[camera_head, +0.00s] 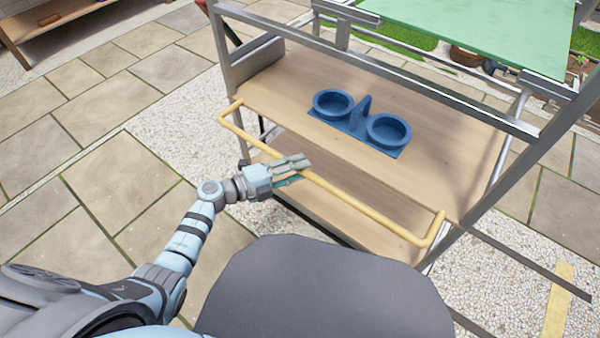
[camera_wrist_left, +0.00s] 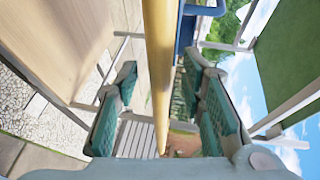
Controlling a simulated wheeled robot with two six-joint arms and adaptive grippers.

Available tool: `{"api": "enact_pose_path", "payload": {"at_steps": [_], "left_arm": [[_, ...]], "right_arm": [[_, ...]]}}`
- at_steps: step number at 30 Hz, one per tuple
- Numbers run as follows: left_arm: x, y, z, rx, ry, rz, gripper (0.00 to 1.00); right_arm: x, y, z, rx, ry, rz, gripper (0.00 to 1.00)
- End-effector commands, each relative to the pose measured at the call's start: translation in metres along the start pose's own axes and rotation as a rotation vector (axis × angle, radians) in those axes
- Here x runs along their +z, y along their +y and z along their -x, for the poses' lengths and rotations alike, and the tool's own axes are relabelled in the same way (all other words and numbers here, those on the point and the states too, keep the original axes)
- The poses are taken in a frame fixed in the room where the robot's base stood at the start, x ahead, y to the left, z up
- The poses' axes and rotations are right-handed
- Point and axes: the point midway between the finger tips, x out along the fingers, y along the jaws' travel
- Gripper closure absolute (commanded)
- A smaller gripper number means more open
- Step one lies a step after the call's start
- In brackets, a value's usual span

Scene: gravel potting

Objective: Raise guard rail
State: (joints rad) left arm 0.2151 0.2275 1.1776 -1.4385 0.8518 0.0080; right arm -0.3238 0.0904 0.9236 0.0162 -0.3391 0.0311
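The guard rail (camera_head: 372,217) is a yellow bar with bent ends along the front of the wooden shelf. It sticks out from the shelf's front edge at about board height. My left gripper (camera_head: 290,170) is at the rail, left of its middle, and covers a short piece of it. In the left wrist view the rail (camera_wrist_left: 160,70) runs lengthwise between the spread green-padded fingers of the left gripper (camera_wrist_left: 160,100). Gaps show between the pads and the rail, so the gripper looks open around it. My right gripper is not in view.
A blue holder (camera_head: 359,124) with two round cups stands on the wooden shelf (camera_head: 440,135) behind the rail. Grey metal posts and bars (camera_head: 400,75) frame the shelf. A lower wooden shelf (camera_head: 350,222) lies below. The paving (camera_head: 110,180) on the left is free.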

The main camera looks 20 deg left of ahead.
Motion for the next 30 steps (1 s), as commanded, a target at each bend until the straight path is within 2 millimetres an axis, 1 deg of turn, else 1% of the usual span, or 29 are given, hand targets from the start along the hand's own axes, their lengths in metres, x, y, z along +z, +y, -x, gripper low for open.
{"api": "enact_pose_path", "payload": {"at_steps": [1,3,10,11,12,17,18,26,30], "left_arm": [[0.0003,0.0017,-0.0059,0.0,0.0,0.0,0.64],[-0.0001,0.0008,-0.0108,0.0,0.0,0.001,0.64],[-0.0002,-0.0001,-0.012,0.001,0.0,0.001,0.64],[-0.0002,-0.0002,-0.0119,0.001,0.0,0.001,0.67],[-0.0002,-0.0001,-0.0119,0.001,0.0,0.001,0.73],[-0.0001,-0.0001,-0.0117,0.001,0.0,0.001,0.99],[-0.0001,-0.0001,-0.0117,0.001,0.0,0.001,1.0],[0.0,-0.0001,-0.0113,0.001,-0.001,0.001,1.0],[0.0008,-0.0015,-0.0094,0.007,-0.004,0.003,1.0]], "right_arm": [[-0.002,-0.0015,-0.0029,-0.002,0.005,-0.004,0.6],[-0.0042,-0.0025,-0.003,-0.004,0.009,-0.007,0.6],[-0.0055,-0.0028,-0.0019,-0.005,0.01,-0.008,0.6],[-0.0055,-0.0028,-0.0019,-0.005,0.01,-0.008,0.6],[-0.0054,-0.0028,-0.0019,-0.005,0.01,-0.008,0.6],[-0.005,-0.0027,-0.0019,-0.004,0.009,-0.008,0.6],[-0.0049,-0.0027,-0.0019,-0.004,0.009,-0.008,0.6],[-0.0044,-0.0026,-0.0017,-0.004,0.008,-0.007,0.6],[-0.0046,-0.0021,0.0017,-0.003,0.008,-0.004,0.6]]}}
